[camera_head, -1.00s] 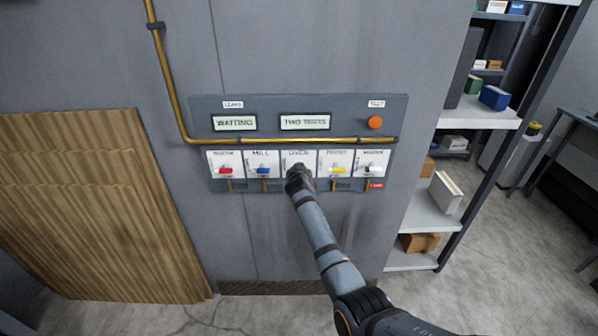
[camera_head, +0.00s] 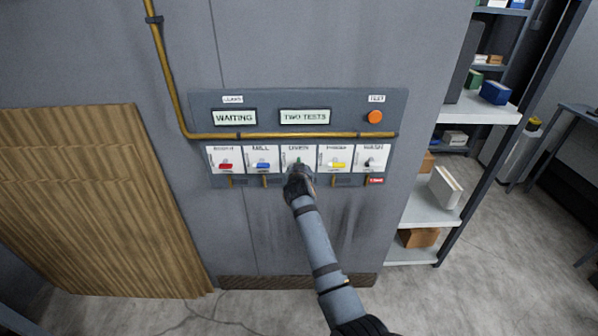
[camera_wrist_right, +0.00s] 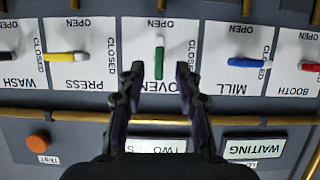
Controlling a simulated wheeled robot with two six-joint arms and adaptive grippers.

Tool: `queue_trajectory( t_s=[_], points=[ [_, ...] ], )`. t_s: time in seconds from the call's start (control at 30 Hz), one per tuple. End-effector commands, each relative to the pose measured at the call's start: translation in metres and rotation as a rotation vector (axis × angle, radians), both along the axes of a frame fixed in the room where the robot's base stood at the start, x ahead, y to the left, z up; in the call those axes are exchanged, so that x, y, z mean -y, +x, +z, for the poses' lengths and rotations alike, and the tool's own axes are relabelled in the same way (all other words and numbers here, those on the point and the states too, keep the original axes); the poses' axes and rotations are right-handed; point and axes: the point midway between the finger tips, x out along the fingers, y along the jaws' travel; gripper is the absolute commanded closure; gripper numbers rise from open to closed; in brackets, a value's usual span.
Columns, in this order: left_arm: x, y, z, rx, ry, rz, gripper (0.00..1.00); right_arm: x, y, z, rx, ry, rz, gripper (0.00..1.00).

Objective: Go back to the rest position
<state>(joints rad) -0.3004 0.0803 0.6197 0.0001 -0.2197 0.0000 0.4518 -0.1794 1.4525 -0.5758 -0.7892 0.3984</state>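A grey wall panel (camera_head: 270,98) carries a row of white plates with lever handles. The red booth handle (camera_head: 225,166), blue mill handle (camera_head: 263,166), yellow press handle (camera_head: 337,166) and black wash handle (camera_head: 370,163) lie level. The green oven handle (camera_wrist_right: 159,57) stands upright, at right angles to the others; its tip shows in the head view (camera_head: 298,160). My right gripper (camera_head: 298,176) is just below it at the oven plate. In the wrist view its fingers (camera_wrist_right: 158,72) are spread, apart from the handle. My left gripper is not in view.
A brass pipe (camera_head: 170,75) runs down the wall and across the panel. Above it are the WAITING display (camera_head: 235,117), the TWO TESTS display (camera_head: 305,117) and an orange button (camera_head: 375,117). Wooden boards (camera_head: 90,210) lean at left; a shelf unit (camera_head: 425,210) stands at right.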

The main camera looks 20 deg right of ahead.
Motion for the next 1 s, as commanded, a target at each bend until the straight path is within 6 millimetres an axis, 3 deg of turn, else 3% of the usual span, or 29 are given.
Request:
queue_trajectory(
  t_s=[0.13,0.43,0.53,0.57,0.67,0.77,0.87,1.0],
  points=[
    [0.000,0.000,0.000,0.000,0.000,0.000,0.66,-0.003,-0.012,0.005,-0.001,0.000,0.000,0.66],
    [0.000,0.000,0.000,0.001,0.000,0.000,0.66,-0.004,-0.014,0.006,-0.001,-0.001,-0.001,0.66],
    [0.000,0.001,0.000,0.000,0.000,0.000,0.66,-0.004,-0.016,-0.011,-0.024,-0.004,0.010,0.66],
    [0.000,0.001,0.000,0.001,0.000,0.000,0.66,-0.005,-0.018,-0.024,-0.042,-0.007,0.017,0.66],
    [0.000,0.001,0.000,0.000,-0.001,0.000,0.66,-0.008,-0.033,-0.088,-0.133,-0.017,0.059,0.66],
    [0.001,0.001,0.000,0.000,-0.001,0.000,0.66,-0.010,-0.063,-0.173,-0.250,-0.021,0.112,0.66],
    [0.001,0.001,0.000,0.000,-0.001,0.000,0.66,-0.009,-0.106,-0.253,-0.363,-0.017,0.157,0.66],
    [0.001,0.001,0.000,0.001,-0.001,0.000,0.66,-0.003,-0.183,-0.353,-0.517,-0.002,0.206,0.66]
  ],
)
